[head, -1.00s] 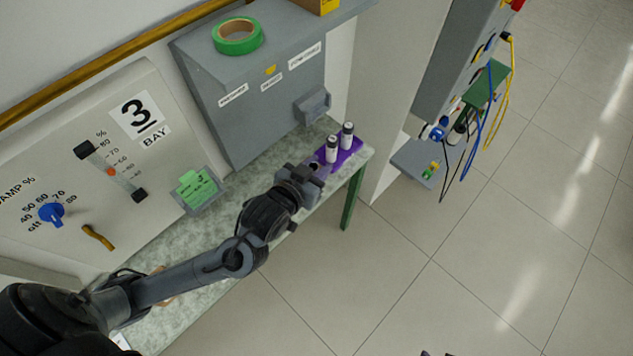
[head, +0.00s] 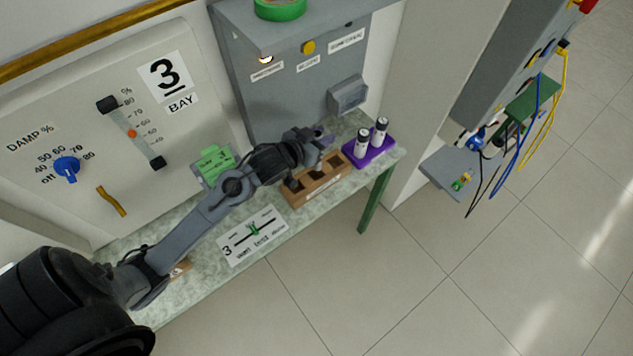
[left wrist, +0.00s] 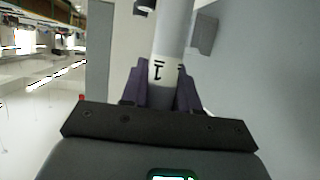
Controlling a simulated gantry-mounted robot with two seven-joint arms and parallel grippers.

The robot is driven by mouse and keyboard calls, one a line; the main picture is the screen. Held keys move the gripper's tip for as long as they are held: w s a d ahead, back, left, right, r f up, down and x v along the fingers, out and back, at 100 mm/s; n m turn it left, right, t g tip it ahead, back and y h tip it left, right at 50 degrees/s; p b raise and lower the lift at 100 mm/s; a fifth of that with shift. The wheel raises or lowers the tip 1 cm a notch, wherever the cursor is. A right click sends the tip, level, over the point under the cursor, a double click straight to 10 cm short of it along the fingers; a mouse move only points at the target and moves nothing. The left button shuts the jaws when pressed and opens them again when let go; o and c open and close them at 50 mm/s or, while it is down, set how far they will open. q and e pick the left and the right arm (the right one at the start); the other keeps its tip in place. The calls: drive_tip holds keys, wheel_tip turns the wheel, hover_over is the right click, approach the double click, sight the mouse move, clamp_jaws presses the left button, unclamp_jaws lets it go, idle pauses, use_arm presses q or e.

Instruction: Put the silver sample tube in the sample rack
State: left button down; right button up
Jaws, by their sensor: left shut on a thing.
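My left gripper (head: 326,142) is above the worktop, behind and above the wooden block and left of the purple rack. In the left wrist view its purple-grey fingers (left wrist: 161,92) are shut on a silver-grey tube (left wrist: 173,35) with a white band marked 1. The tube is hard to make out in the head view. A wooden block (head: 318,189) with dark square openings and a front label stands on the worktop. A purple rack (head: 372,156) to its right holds two white tubes with dark caps (head: 362,144). My right gripper is not in view.
A grey cabinet (head: 290,95) and the control panel (head: 80,150) stand behind the worktop (head: 190,285). A green card holder (head: 214,163) and a white label plate (head: 252,235) are near my left arm. The worktop's front edge drops to open floor.

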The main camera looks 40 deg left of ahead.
use_arm(q)
wheel_tip(320, 180, down, 8)
drive_tip(key=b, duration=0.1)
drive_tip(key=shift+a+f, duration=0.15)
drive_tip(key=shift+f, duration=0.2)
idle(0.3)
drive_tip(key=c, duration=0.8)
unclamp_jaws()
drive_tip(key=shift+c, duration=0.2)
